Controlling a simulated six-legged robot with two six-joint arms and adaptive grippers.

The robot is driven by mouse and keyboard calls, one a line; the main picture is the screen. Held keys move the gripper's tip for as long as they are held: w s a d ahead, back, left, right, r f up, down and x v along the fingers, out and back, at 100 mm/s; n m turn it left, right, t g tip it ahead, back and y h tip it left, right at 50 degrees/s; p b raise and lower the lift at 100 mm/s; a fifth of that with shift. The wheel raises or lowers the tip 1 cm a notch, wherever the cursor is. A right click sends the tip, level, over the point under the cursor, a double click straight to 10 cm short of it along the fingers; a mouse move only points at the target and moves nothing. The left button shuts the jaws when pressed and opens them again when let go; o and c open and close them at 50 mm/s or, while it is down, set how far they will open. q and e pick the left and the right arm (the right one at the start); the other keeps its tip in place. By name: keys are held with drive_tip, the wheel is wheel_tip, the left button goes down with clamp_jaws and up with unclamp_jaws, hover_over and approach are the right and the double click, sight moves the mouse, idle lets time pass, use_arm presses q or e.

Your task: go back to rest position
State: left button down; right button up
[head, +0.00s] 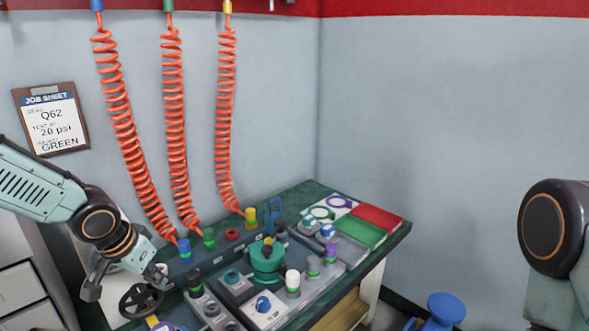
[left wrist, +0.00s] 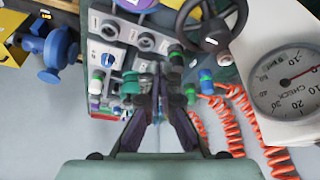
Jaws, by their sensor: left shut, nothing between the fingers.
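My left gripper (head: 152,270) hangs over the left end of the green workbench (head: 318,192), just above a dark handwheel (head: 141,299). In the left wrist view its two fingers (left wrist: 158,85) come together with nothing between them. It holds no part and appears apart from the bench fittings. A dark rounded joint of my right arm shows at the right edge of the head view, but my right gripper is out of frame.
Several coloured connectors and a teal fixture (head: 267,258) crowd the bench. Orange coiled hoses (head: 175,120) hang behind it. A job sheet (head: 52,120) is on the wall. A pressure gauge (left wrist: 288,80) shows in the wrist view. A blue object (head: 445,308) stands beyond the bench's right side.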

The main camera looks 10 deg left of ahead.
use_arm(q)
drive_tip(key=w+d+n+t+h, duration=0.1)
drive_tip(key=d+t+h, duration=0.15)
drive_tip(key=d, duration=0.55)
drive_tip(key=s+d+f+n, duration=0.1)
drive_tip(key=s+d+f, duration=0.3)
drive_tip(key=f, duration=0.1)
drive_tip(key=s+f+g+y, duration=0.1)
drive_tip(key=s+f+g, duration=0.1)
drive_tip(key=s+f, duration=0.3)
drive_tip(key=s+f+g+y, duration=0.1)
drive_tip(key=s+f, duration=0.4)
drive_tip(key=s, duration=0.8)
drive_tip(key=s+f+g+y, duration=0.1)
drive_tip(key=s+f+g, duration=0.2)
drive_tip(key=s, duration=0.6)
wheel_tip(320, 180, down, 2)
drive_tip(key=shift+s+d+f+n+g, duration=0.1)
drive_tip(key=shift+s+d+n+g, duration=0.2)
drive_tip(key=shift+d+g, duration=0.1)
